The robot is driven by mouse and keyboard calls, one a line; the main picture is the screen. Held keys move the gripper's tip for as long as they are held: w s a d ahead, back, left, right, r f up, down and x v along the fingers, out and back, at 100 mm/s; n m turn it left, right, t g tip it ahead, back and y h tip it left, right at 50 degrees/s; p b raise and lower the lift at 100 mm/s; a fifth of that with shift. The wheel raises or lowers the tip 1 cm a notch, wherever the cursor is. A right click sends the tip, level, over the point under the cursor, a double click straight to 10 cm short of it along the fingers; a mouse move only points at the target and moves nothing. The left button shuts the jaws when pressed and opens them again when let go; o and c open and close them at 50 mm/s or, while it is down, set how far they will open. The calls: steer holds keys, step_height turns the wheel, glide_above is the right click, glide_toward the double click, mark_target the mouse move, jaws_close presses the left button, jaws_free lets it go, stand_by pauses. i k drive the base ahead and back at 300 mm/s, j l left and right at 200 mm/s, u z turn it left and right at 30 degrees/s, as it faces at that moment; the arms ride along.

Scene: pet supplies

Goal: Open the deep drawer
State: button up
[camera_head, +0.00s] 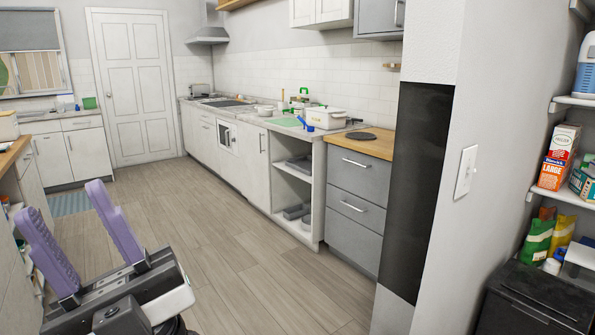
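A grey drawer cabinet (354,248) with a wooden top stands right of centre in the head view. Its upper drawer (358,179) has a bar handle (355,162), and a second bar handle (353,206) sits on the front below. All its fronts look shut; I cannot tell which drawer is the deep one. My gripper (58,200) is at the lower left, with two purple fingers spread wide apart and nothing between them. It is well to the left of the cabinet, touching nothing that I can see.
The wooden floor (240,262) is clear between my gripper and the cabinet. Open white shelving (298,192) adjoins the cabinet's left side. A wall with a dark panel (418,190) stands to its right. A dark unit (540,312) and stocked shelves fill the right edge. A counter runs along the left.

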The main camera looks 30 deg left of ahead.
mark_target(367, 177)
steer(key=u, duration=0.45)
steer(key=i+j, duration=0.3)
steer(key=i, duration=0.3)
steer(key=i+j, duration=0.3)
steer(key=i, duration=0.3)
steer(key=i+j+z, duration=0.1)
steer(key=i+j, duration=0.25)
steer(key=i, duration=0.25)
steer(key=i+j, duration=0.35)
steer(key=i, duration=0.25)
steer(key=i+j, duration=0.35)
steer(key=i, duration=0.25)
steer(key=i+j+z, duration=0.1)
steer(key=i+j, duration=0.25)
steer(key=i, duration=0.25)
